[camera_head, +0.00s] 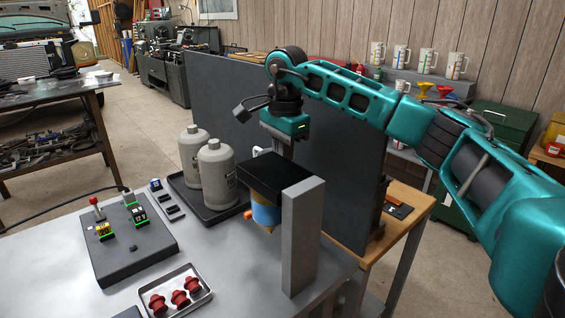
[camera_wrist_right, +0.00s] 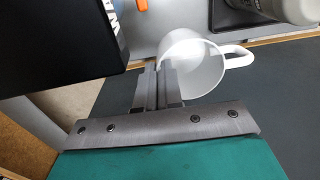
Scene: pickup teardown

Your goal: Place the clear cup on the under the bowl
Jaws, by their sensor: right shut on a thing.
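My right gripper (camera_wrist_right: 163,82) is shut on the rim of a whitish, see-through clear cup (camera_wrist_right: 198,70), with its handle standing out to the right. In the head view, my right arm reaches over from the right and its fingers go down behind a black block. Only a small white bit of the cup (camera_head: 257,150) shows there; the rest is hidden. The cup is behind the block, apart from the bowl as far as I can see. My left gripper is not in view.
The black block (camera_head: 266,175) is on a grey post (camera_head: 303,238). Two grey canisters (camera_head: 216,175) stand in a black tray (camera_head: 189,203) to the left. A dark panel (camera_head: 335,150) rises behind. A metal tray (camera_head: 205,298) holds red parts. Bare tabletop (camera_head: 225,260) lies in front.

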